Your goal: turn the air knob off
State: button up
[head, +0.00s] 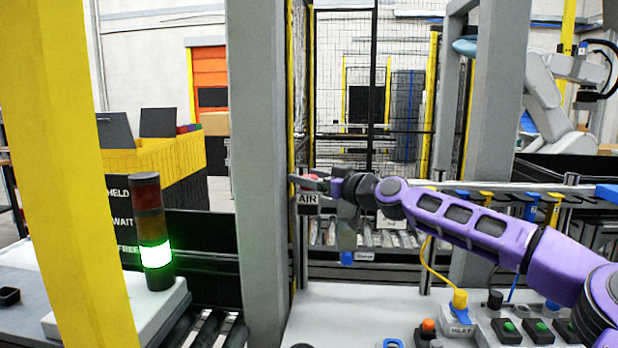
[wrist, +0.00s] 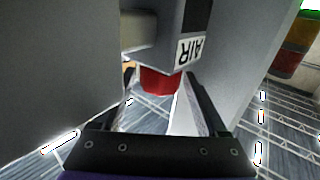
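The red air knob (wrist: 160,81) sits beside a grey box with a white AIR label (wrist: 190,50) in the wrist view. In the head view the AIR label (head: 308,199) hangs by the grey post, and a bit of red shows just above it, mostly hidden by my gripper. My gripper (head: 306,183) reaches left to the post. In the wrist view its fingers are spread, one on each side of the red knob, with the tips close to it. I cannot tell whether they touch it.
A grey post (head: 258,150) stands right beside my gripper. A stack light (head: 151,230) glows green at the lower left, by the FREE label. A grey bench with buttons (head: 510,330) and a yellow plug (head: 460,300) lies below my arm. A mesh fence is behind.

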grip_shut()
jog(key=shift+f+m+t+h+b, duration=0.1)
jog(key=shift+m+t+h+b, duration=0.4)
jog(key=shift+t+b, duration=0.15)
jog(key=shift+a+m+t+h+b, duration=0.1)
jog(key=shift+m+t+h+b, duration=0.7)
jog(key=shift+h, duration=0.2)
jog(key=shift+m+t+h+b, duration=0.45)
jog(key=shift+m+t+h, duration=0.3)
jog(key=shift+h, duration=0.25)
jog(key=shift+s+a+r+m+t+h, duration=0.1)
jog(key=shift+r+m+t+h, duration=0.2)
jog(key=shift+m+h, duration=0.6)
jog(key=m+h+p, duration=0.1)
jog(key=h+p, duration=0.1)
jog(key=shift+r+t+h, duration=0.1)
jog(key=shift+t+h, duration=0.2)
jog(key=shift+t, duration=0.1)
jog(key=m+h+p, duration=0.2)
jog(key=h+p, duration=0.1)
jog(key=p, duration=0.1)
jog(key=shift+m+t+h, duration=0.3)
jog(key=shift+m+h, duration=0.05)
jog(key=shift+h, duration=0.05)
jog(key=shift+d+f+m+h+p, duration=0.3)
jog(key=shift+m+h+p, duration=0.25)
jog(key=shift+h, duration=0.25)
